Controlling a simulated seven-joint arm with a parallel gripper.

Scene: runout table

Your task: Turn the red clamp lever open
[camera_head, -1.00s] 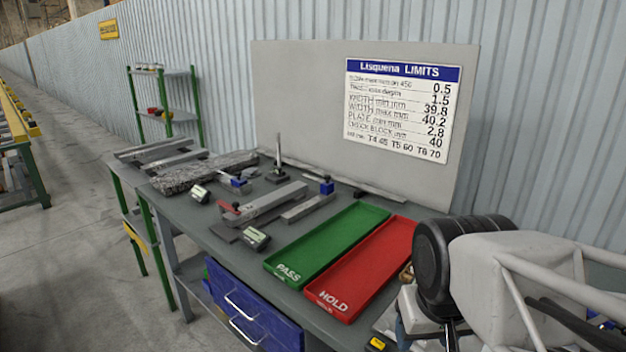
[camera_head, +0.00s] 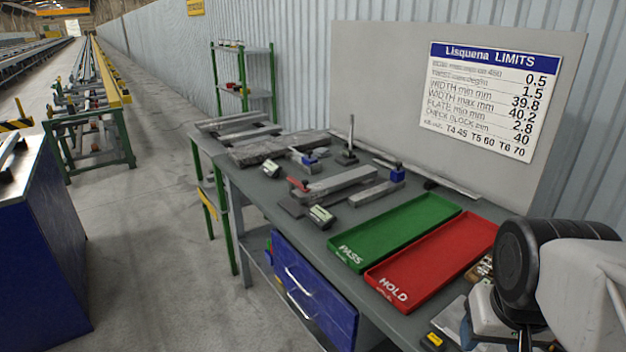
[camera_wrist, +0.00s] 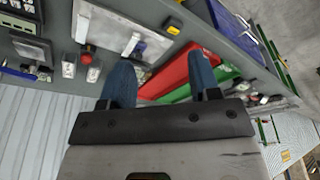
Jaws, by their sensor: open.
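The red clamp lever (camera_head: 298,185) is a small red bar at the near left end of a grey metal block (camera_head: 338,184) on the table, in the head view. It lies low, close to the block; its exact angle is too small to tell. I cannot make out the lever in the wrist view. My gripper (camera_wrist: 160,62) shows in the wrist view with two blue fingers wide apart and nothing between them. It is well away from the lever.
The green PASS tray (camera_head: 394,232) and red HOLD tray (camera_head: 432,262) lie between the clamp and my arm. A small grey gauge (camera_head: 320,217) sits just in front of the lever. Blue-capped stands (camera_head: 398,174) and a dark rough slab (camera_head: 278,148) are nearby. A limits board stands behind.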

